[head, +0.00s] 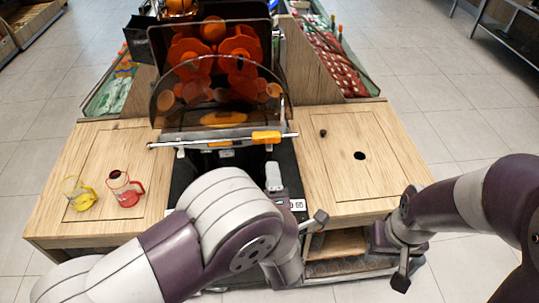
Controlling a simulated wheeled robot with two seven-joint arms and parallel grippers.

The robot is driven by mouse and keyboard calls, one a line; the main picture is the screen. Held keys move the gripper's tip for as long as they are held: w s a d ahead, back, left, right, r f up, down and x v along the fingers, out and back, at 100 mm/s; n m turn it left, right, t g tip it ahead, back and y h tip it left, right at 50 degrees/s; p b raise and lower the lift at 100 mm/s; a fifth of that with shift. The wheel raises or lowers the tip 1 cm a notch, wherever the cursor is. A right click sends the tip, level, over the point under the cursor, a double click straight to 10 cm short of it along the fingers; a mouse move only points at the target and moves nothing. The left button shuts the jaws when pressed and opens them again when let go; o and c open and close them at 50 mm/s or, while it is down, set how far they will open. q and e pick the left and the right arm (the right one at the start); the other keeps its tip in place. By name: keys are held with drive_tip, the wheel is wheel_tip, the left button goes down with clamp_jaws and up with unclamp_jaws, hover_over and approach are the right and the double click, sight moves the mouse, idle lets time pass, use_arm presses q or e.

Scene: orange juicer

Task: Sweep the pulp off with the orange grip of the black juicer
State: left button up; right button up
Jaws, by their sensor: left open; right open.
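The black juicer (218,118) stands at the middle of the wooden counter, with orange parts behind a clear curved cover. A thin metal rod with an orange grip (266,137) lies across its front, the grip towards the right end. Any pulp is too small to make out. My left gripper (304,232) is open, below and to the right of the orange grip and apart from it; my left forearm hides part of it and the juicer's lower front. My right gripper (402,240) is open and empty, off the counter's front right edge, far from the grip.
A red-handled jug (125,190) and a yellow-handled jug (79,194) stand on the left counter. The right counter (345,180) is mostly bare, with a round dark hole and a small dark knob. Produce bins (330,60) stand behind.

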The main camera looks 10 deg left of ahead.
sight(266, 141)
use_arm(q)
drive_tip(key=p+x, duration=0.2)
drive_tip(key=x, duration=0.9)
drive_tip(key=shift+w+a, duration=0.15)
drive_tip(key=shift+w, duration=0.05)
clamp_jaws()
